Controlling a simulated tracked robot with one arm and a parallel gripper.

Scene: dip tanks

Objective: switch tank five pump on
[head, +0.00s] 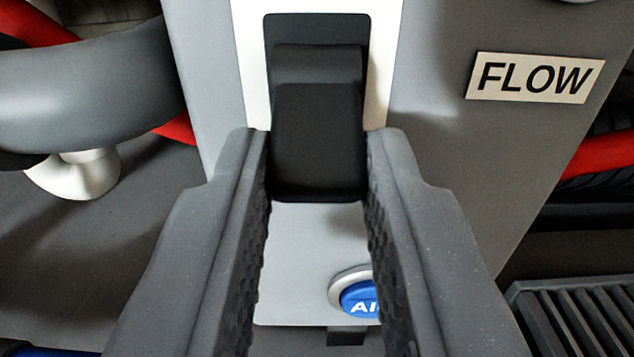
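A black rocker switch (318,140) sits in a white plate (252,60) on a grey panel (440,180) in the head view. My gripper (318,165) has its two textured fingers on either side of the switch's lower part. The fingers are apart, with the switch between them; whether they touch its sides I cannot tell. A blue round button (362,298) lettered "AI", partly hidden by the right finger, is below the switch. No tank number shows.
A "FLOW" label (535,78) is on the panel at right. A thick grey pipe (90,85) and red hoses (605,152) lie beside the panel. A dark slatted grate (580,315) is at lower right.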

